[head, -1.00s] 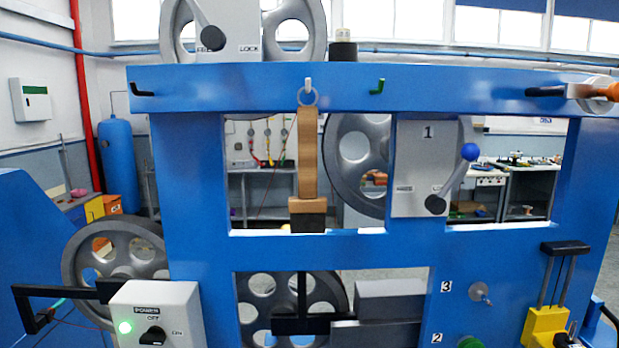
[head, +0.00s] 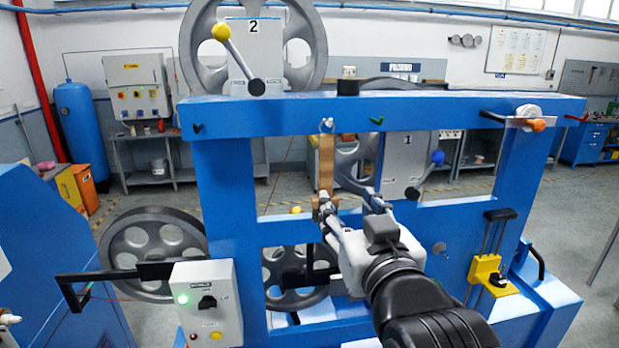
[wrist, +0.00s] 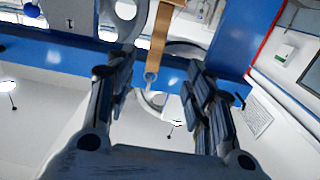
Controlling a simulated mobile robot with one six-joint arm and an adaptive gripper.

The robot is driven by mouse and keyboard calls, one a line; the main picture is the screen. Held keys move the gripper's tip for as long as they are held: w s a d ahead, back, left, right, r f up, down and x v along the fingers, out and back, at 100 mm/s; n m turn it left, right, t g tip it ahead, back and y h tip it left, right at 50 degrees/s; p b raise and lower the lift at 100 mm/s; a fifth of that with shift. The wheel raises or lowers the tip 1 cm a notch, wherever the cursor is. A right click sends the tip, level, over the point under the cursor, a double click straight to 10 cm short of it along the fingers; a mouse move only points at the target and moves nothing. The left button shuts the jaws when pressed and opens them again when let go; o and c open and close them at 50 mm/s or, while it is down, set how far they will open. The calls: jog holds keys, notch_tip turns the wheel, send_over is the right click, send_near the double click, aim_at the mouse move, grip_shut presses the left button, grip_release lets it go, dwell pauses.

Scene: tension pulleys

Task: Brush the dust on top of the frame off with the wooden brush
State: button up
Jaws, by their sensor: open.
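The wooden brush (head: 326,160) hangs upright by its ring from a light hook on the front of the blue frame's top beam (head: 265,113). Its lower end is hidden behind my gripper in the head view. My gripper (head: 349,202) is open and empty, in front of the brush's lower part and to its right. In the wrist view the brush handle (wrist: 158,36) and its ring show beyond and between the spread fingers (wrist: 160,70), with a visible gap. I cannot make out dust on the top of the frame.
A lever with a yellow knob (head: 221,32) and a large pulley stand above the beam at left. A black cylinder (head: 347,87) stands on the beam. A green hook (head: 376,121) is right of the brush. A power box (head: 207,303) sits at lower left.

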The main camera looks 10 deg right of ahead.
aim_at(327, 160)
jog(key=w+p, duration=0.1)
jog(key=w, duration=0.5)
jog(key=w+p, duration=0.1)
jog(key=w, duration=0.4)
jog(key=w+p, duration=0.1)
jog(key=w, duration=0.5)
jog(key=shift+w+d+r, duration=0.1)
jog(key=shift+w+r, duration=0.25)
jog(key=shift+r, duration=0.05)
jog(key=shift+c, duration=0.2)
grip_shut()
jog(key=shift+r, duration=0.45)
jog(key=shift+s+b, duration=0.25)
jog(key=shift+b, duration=0.05)
jog(key=shift+s, duration=0.3)
jog(key=shift+s+r+b, duration=0.1)
jog(key=shift+b, duration=0.2)
